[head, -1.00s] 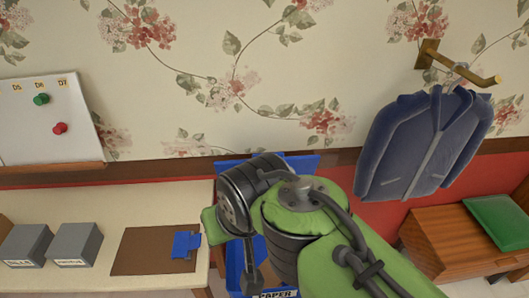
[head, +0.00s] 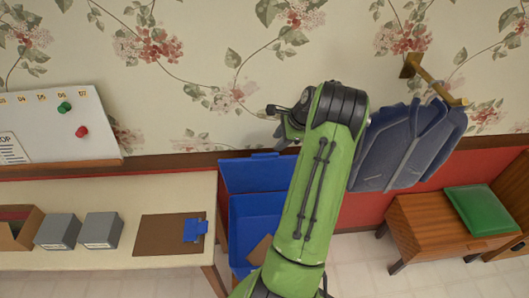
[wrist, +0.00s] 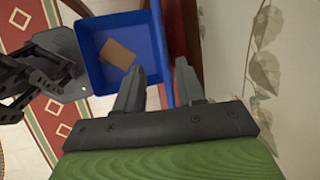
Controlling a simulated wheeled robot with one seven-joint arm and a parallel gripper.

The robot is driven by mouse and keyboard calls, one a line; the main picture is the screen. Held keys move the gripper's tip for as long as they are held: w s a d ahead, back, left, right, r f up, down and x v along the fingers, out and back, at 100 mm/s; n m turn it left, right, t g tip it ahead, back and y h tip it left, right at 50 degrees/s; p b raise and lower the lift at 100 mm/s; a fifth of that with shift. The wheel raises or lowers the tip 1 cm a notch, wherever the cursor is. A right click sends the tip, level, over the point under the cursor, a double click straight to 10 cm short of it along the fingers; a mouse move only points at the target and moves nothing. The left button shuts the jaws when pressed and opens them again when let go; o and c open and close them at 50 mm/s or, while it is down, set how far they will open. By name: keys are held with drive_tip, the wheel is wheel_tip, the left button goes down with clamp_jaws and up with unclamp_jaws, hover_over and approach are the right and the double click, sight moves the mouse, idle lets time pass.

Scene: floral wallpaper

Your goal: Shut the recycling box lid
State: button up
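The blue recycling box (head: 245,240) stands on the floor against the wall, right of the white table, partly hidden by my green arm. Its lid (head: 250,174) is open, raised at the wall side. A brown piece of cardboard (head: 260,250) lies inside, and it also shows in the wrist view (wrist: 118,53). My gripper (head: 279,119) is high in front of the wallpaper, above the lid and apart from it. In the wrist view my gripper (wrist: 158,84) has its two fingers apart with nothing between them, and the box (wrist: 90,55) lies beyond them.
The white table (head: 110,190) at left holds a clipboard (head: 165,233) and grey boxes (head: 100,229). A blue jacket (head: 410,150) hangs on a wall hook right of my arm. A wooden cabinet (head: 430,225) with a green cushion (head: 482,210) stands at the right.

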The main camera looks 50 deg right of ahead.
sight(267, 154)
drive_tip(key=x, duration=1)
drive_tip(key=shift+w+f+p, duration=0.1)
drive_tip(key=shift+f+p, duration=0.25)
clamp_jaws()
